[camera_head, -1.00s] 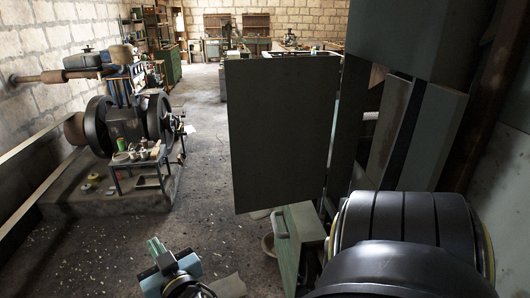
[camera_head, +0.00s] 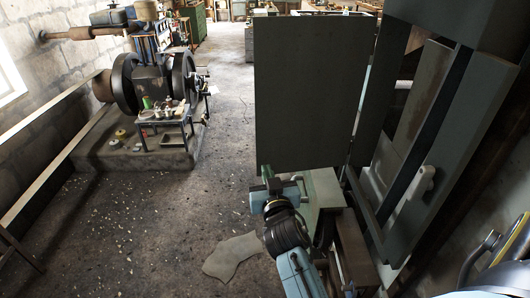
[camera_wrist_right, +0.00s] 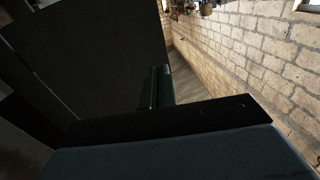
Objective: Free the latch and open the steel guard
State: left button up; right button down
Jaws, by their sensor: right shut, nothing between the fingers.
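A flat dark steel panel, which looks like the guard (camera_head: 312,95), stands out from the tall grey-green frame (camera_head: 440,150) at the right in the head view. It appears swung open, facing me. It also fills the upper left of the right wrist view (camera_wrist_right: 95,60). A pale handle-like piece (camera_head: 425,180) is on the frame; I cannot tell if it is the latch. My right gripper (camera_head: 267,172) is just below the panel's lower left corner, shut and empty. Its closed dark green fingers (camera_wrist_right: 157,85) show in the wrist view, over part of the panel. Contact is unclear.
A belt-drive engine (camera_head: 152,80) stands on a plinth at the left, with a small table (camera_head: 163,122) of parts before it. A green-grey cabinet (camera_head: 323,187) is behind my right wrist. A flat scrap (camera_head: 230,256) lies on the floor. The middle floor is open.

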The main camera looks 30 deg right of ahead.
aim_at(261, 148)
jog(key=x, duration=0.6)
jog(key=shift+w+d, duration=0.2)
jog(key=shift+w, duration=0.05)
pick_arm(q)
jog(key=shift+w+a+r+p, duration=0.25)
jog(key=shift+r+p, duration=0.05)
jog(key=shift+r, duration=0.15)
pick_arm(e)
jog(key=shift+x, duration=0.75)
